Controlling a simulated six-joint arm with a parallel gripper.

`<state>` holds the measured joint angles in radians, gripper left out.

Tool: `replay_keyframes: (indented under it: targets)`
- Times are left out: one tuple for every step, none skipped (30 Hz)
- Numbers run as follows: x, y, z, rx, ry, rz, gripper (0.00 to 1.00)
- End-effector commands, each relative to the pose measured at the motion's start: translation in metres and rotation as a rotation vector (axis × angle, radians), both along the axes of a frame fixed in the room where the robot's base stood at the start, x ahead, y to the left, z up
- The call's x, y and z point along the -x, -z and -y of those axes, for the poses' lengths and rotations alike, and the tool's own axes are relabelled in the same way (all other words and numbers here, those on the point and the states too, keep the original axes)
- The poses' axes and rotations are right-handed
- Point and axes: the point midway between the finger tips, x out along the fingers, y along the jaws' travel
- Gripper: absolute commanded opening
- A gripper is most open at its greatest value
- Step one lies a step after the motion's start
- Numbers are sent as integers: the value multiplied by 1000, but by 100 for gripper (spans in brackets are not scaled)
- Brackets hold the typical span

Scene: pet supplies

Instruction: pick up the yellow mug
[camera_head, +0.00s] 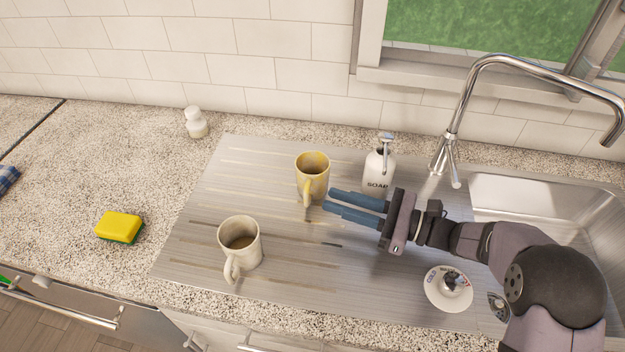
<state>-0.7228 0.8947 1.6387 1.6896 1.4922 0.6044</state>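The yellow mug (313,175) stands upright on the ridged metal drainboard, with its handle turned toward the front. Its inside is yellow and its outside is worn yellow and cream. My gripper (328,199) comes in from the right, with its two blue fingers pointing left. The fingertips are close to the right of the mug's handle. A narrow gap shows between the fingers, and I see nothing held in them. Whether a fingertip touches the mug cannot be told from this view.
A cream mug (240,243) stands at the front left of the drainboard (200,215). A white soap bottle (379,168) stands just right of the yellow mug. A yellow sponge (120,227) and a white shaker (196,122) are on the counter. The faucet (455,130) and sink (545,205) are at right.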

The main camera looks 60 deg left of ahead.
Motion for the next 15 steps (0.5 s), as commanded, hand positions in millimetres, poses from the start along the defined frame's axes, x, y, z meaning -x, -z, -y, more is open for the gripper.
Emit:
replay_keyframes:
  targets:
    - [4, -1, -4, 1, -4, 1, 19]
    - [6, -1, -7, 1, -4, 0, 19]
    - [9, -1, -11, 1, -4, 0, 19]
    - [11, -1, -14, 2, -3, 0, 19]
    - [14, -1, -18, 2, -4, 0, 19]
    - [17, -2, -23, 2, -5, 1, 19]
    - [20, -2, -27, 1, -4, 1, 19]
    - [22, -2, -31, 2, -4, 1, 19]
    - [25, -1, -35, 2, -4, 2, 19]
    - [27, -1, -39, 3, -3, 2, 19]
    - [29, -1, -42, 1, -3, 2, 19]
    - [31, -1, -45, 1, -3, 2, 19]
    - [32, -1, -47, 2, -3, 2, 19]
    - [34, 0, -49, 3, -2, 2, 19]
    - [35, 0, -51, 2, -2, 2, 19]
